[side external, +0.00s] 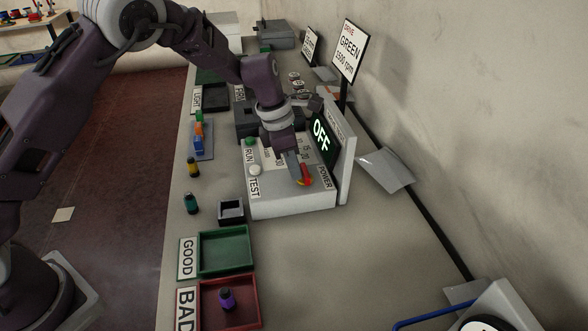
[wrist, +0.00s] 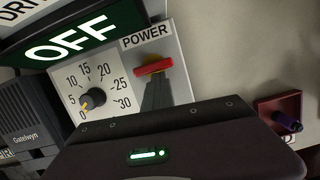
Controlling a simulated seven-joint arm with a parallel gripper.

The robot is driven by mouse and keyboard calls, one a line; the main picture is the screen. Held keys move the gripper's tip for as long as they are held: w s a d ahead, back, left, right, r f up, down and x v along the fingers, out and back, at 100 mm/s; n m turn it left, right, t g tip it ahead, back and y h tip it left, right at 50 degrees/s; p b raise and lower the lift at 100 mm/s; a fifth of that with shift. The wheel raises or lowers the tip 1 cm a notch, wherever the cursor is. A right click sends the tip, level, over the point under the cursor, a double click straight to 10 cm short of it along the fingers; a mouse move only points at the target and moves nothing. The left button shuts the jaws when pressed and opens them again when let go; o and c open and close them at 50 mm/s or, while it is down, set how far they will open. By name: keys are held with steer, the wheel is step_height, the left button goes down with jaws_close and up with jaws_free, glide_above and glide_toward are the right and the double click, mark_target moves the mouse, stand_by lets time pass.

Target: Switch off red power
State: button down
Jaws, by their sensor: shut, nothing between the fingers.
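The red power handle (wrist: 153,67) sits under the POWER label (wrist: 146,37) on the light grey panel in the wrist view. It lies nearly crosswise there, and in the side view it shows as a red and yellow part (side external: 305,178) near the POWER lettering. My gripper (wrist: 156,88) is shut, its dark fingertips right at the handle; I cannot tell whether they touch it. In the side view my gripper (side external: 298,180) points down onto the panel box (side external: 290,207). The display (side external: 321,136) reads OFF, and OFF also shows in the wrist view (wrist: 70,40).
A numbered dial (wrist: 93,98) is left of the handle. A green RUN button (side external: 249,142) and white TEST button (side external: 254,170) are on the box's left. Green (side external: 226,274) and red (side external: 252,319) trays stand in front. A sign (side external: 349,55) rises behind.

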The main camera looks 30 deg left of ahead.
steer(key=shift+w+a, duration=0.1)
steer(key=shift+w, duration=0.2)
steer(key=shift+s+a, duration=0.1)
steer(key=shift+a, duration=0.05)
steer(key=s+a, duration=0.2)
steer(key=shift+s+a, duration=0.2)
steer(key=shift+a, duration=0.1)
steer(key=v, duration=1)
steer(key=shift+s, duration=0.2)
